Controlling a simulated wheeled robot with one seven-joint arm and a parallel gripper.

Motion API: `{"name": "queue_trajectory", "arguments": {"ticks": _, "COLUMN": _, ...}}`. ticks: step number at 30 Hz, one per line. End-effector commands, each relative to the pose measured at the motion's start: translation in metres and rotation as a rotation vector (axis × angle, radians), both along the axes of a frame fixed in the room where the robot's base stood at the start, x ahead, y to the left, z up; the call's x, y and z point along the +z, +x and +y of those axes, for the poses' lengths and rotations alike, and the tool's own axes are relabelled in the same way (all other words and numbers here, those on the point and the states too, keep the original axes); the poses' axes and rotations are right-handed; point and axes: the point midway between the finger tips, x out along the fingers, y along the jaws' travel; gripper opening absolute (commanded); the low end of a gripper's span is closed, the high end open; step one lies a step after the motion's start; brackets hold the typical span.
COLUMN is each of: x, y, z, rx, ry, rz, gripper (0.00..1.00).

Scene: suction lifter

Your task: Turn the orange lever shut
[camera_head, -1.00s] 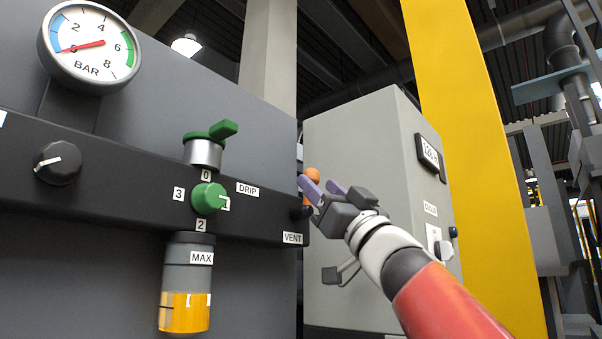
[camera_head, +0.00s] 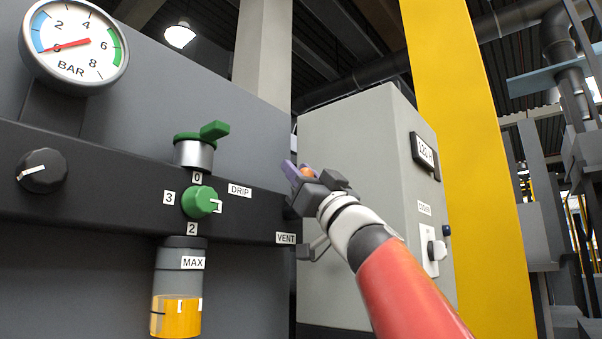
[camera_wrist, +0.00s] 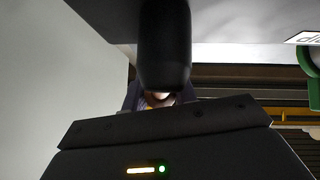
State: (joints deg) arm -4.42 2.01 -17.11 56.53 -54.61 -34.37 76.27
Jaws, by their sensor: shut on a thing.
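The orange lever (camera_head: 306,172) shows as a small rounded orange end at the right edge of the grey machine panel, above the VENT label. My gripper (camera_head: 297,171) reaches it from the lower right, and its purple fingers are closed on it. In the wrist view a small bit of orange (camera_wrist: 158,97) shows between the fingers, below a dark cylinder (camera_wrist: 165,45). Most of the lever and its pivot are hidden by my gripper, so its angle cannot be told.
Left of my gripper, the black rail carries a green DRIP knob (camera_head: 200,202), a green-topped valve (camera_head: 195,145) and an amber-filled bowl (camera_head: 176,315). A pressure gauge (camera_head: 75,42) is at upper left. A grey cabinet (camera_head: 350,130) stands close behind my arm.

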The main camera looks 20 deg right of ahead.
Motion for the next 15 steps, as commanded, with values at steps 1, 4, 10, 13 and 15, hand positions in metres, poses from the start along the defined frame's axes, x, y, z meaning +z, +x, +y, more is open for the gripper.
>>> {"name": "queue_trajectory", "arguments": {"ticks": 1, "x": -0.0001, "y": 0.0000, "z": -0.0001, "rx": 0.000, "ry": 0.000, "rz": 0.000, "gripper": 0.04}}
{"name": "queue_trajectory", "arguments": {"ticks": 4, "x": -0.0001, "y": 0.0000, "z": -0.0001, "rx": 0.000, "ry": 0.000, "rz": 0.000, "gripper": 0.00}}
{"name": "queue_trajectory", "arguments": {"ticks": 10, "x": 0.0035, "y": -0.0015, "z": 0.0018, "rx": -0.001, "ry": -0.038, "rz": -0.025, "gripper": 0.00}}
{"name": "queue_trajectory", "arguments": {"ticks": 13, "x": 0.0036, "y": -0.0041, "z": 0.0050, "rx": -0.002, "ry": -0.089, "rz": -0.061, "gripper": 0.00}}
{"name": "queue_trajectory", "arguments": {"ticks": 15, "x": 0.0023, "y": -0.0053, "z": 0.0067, "rx": -0.002, "ry": -0.111, "rz": -0.078, "gripper": 0.00}}
